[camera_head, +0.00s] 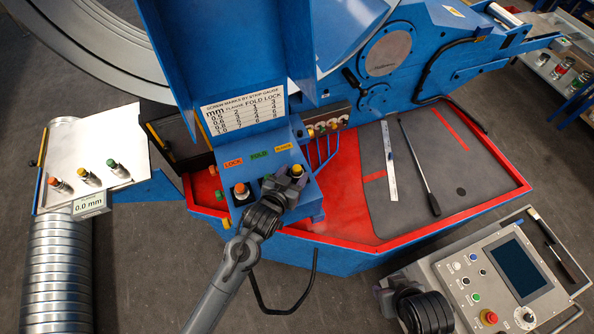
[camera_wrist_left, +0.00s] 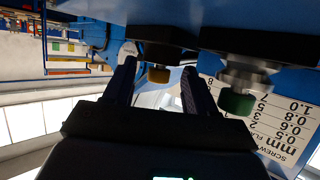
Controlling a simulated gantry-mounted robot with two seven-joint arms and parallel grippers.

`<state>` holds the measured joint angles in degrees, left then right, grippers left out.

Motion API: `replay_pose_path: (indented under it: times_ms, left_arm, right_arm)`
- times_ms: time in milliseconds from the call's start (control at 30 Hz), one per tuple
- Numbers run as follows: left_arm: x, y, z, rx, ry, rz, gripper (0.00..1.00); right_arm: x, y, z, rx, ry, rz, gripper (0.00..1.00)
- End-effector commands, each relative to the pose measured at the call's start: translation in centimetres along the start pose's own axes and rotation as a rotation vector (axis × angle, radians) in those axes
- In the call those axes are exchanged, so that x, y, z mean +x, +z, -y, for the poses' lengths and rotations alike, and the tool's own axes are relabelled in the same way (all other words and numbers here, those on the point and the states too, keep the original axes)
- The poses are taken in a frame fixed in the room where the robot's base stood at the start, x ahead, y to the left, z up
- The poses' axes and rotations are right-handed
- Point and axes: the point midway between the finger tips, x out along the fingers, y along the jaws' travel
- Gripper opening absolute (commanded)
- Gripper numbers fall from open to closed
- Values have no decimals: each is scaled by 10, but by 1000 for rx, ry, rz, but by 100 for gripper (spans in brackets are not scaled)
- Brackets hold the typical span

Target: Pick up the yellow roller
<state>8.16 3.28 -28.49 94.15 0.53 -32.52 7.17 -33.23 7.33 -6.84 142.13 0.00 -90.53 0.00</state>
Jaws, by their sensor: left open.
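The yellow roller (camera_head: 297,170) sits on the blue machine box under the yellow label, and its yellow end also shows in the left wrist view (camera_wrist_left: 158,74). My left gripper (camera_head: 287,186) is at this roller. In the left wrist view, the two fingers of my left gripper (camera_wrist_left: 158,82) stand apart, with the yellow end between them; I see no clear contact. The green roller (camera_wrist_left: 237,102) hangs just outside the right finger. My right gripper (camera_head: 384,297) is at the bottom, beside the control panel; its fingers are not clear.
An orange roller (camera_head: 241,190) stands left on the same box. A white side table (camera_head: 85,140) carries orange, yellow and green rollers and a 0.0 mm display. A gauge chart (camera_head: 245,112) stands behind the box. The red-edged tray holds a ruler (camera_head: 388,160) and a rod (camera_head: 420,170).

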Motion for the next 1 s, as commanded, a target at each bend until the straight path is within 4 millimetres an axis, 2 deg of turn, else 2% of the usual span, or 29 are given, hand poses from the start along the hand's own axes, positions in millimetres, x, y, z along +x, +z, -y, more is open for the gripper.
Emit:
replay_pose_path:
  times_ms: [133,433,700,800,1000]
  left_arm:
    - [11,0,0,0,0,-1,56]
    - [13,1,0,0,0,0,56]
    - [13,1,0,0,1,0,15]
    - [13,-1,0,0,1,-2,2]
    - [13,-1,0,0,1,-3,2]
  right_arm:
    - [-2,-1,1,3,-3,-1,43]
    - [-2,-1,2,10,-8,-1,43]
    - [-2,-1,3,10,-9,-1,43]
    - [-2,-1,3,10,-9,-1,43]
    - [-2,-1,2,7,-6,0,43]
